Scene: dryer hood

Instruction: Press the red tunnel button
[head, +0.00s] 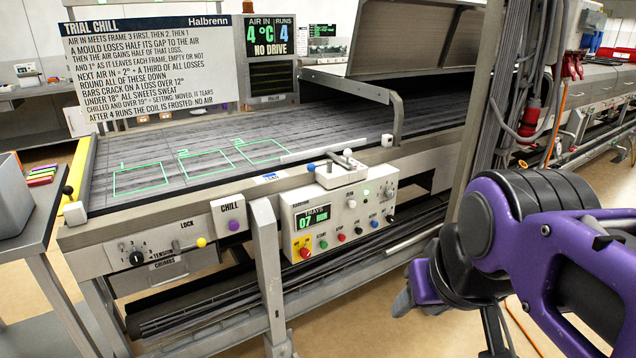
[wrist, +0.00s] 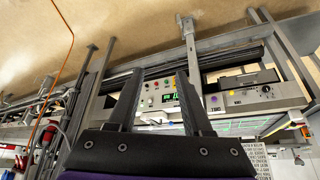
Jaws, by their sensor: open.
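A white control panel (head: 340,215) is on the conveyor's front, right of centre, with a green display reading 07. Its button row includes a red button on a yellow plate (head: 305,253) and a smaller red button (head: 341,238). I cannot read which one is the tunnel button. The panel (wrist: 158,93) shows upside down in the wrist view, beyond and between my fingers. My gripper (wrist: 160,74) is open and empty, apart from the panel. In the head view it is low at the right of the panel, mostly hidden by my arm.
A purple CHILL button (head: 234,225) and a yellow-knobbed lever (head: 202,242) are left of the panel. A white box with ball knobs (head: 341,174) sits above it. A metal leg (head: 266,270) stands below left. Cables hang on a post (head: 490,90). The floor in front is clear.

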